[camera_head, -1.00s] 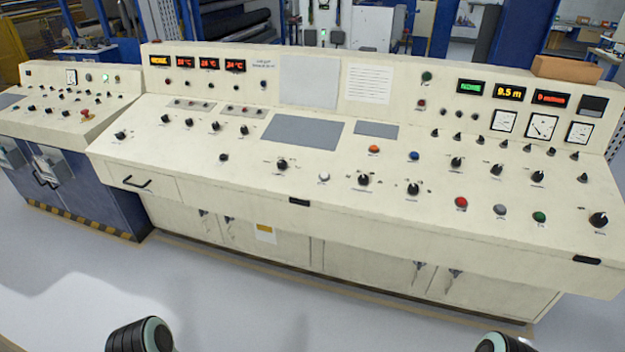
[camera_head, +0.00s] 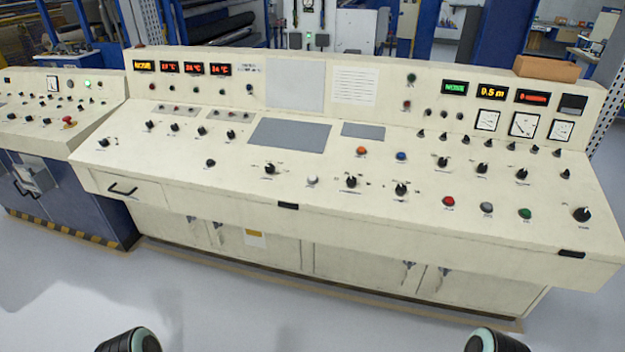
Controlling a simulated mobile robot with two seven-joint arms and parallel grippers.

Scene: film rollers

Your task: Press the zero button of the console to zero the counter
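The cream console (camera_head: 380,230) spans the view, with a sloped desk and an upright back panel. Its counter display (camera_head: 492,93) reads 9.5 m in yellow digits. Several push buttons sit on the desk: orange (camera_head: 361,151), blue (camera_head: 401,155), white (camera_head: 312,180), red (camera_head: 449,201), grey (camera_head: 487,207) and green (camera_head: 525,213). Their labels are too small to read, so I cannot tell which is the zero button. Only rounded dark parts of my two arms show at the bottom edge, well short of the console. Neither gripper's fingers are in view.
A second console with a blue base (camera_head: 65,190) stands at the left. A brown box (camera_head: 545,67) lies on top of the console's back panel. Black knobs crowd the desk around the buttons. The grey floor (camera_head: 250,310) in front is clear.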

